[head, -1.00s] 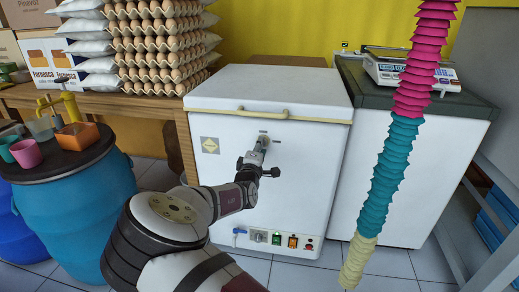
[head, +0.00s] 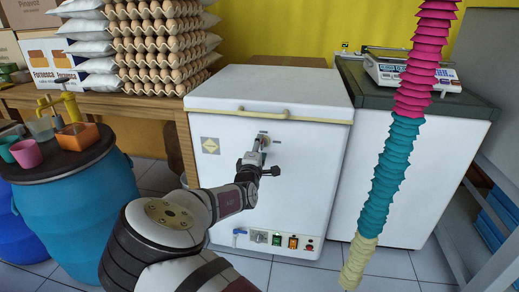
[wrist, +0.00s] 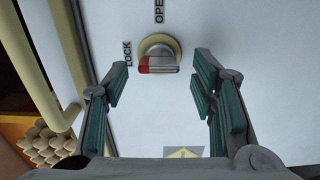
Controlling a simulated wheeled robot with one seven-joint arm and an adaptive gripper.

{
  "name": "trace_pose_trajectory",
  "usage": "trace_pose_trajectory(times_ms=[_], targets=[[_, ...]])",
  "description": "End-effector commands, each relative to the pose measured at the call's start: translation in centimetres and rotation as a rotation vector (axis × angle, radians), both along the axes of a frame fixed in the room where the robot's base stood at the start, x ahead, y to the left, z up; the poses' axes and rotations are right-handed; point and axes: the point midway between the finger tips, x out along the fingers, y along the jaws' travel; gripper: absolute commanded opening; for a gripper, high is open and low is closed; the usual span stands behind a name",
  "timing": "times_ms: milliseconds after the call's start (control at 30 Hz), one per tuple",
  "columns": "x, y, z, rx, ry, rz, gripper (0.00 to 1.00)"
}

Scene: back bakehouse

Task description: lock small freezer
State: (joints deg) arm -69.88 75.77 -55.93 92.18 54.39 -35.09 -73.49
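The small freezer (head: 300,190) is a white chest with a closed lid and a pale yellow handle bar (head: 265,113). Its round lock knob (wrist: 158,57) shows in the wrist view, with a cream ring and a grey bar across it. The bar's red end points left, close to the LOCK label (wrist: 128,53); the partly cut OPEN label (wrist: 158,12) is above. My gripper (wrist: 160,85) is open and empty, its green-padded fingers either side and just short of the knob, apart from it. In the head view my gripper (head: 262,142) is at the freezer's upper front.
A switch panel (head: 275,239) is low on the freezer front. A white unit with a dark top (head: 405,180) stands right, carrying a scale (head: 410,70). A coloured ribbed hose (head: 385,170) hangs in front. A blue barrel (head: 75,220) and stacked egg trays (head: 155,50) are left.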

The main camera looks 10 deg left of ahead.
Motion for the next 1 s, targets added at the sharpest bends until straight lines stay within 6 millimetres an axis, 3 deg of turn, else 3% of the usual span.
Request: trace_pose_trajectory(times_ms=[200, 333, 700, 1000], targets=[[-0.1, -0.1, 0.0, 0.0, 0.0, -0.001, 0.52], [-1.3, 0.1, 0.0, 0.0, 0.0, 0.0, 0.52], [-8.5, 0.4, 0.0, -0.001, 0.0, 0.001, 0.52], [-11.8, 0.4, 0.0, 0.0, 0.0, 0.0, 0.52]])
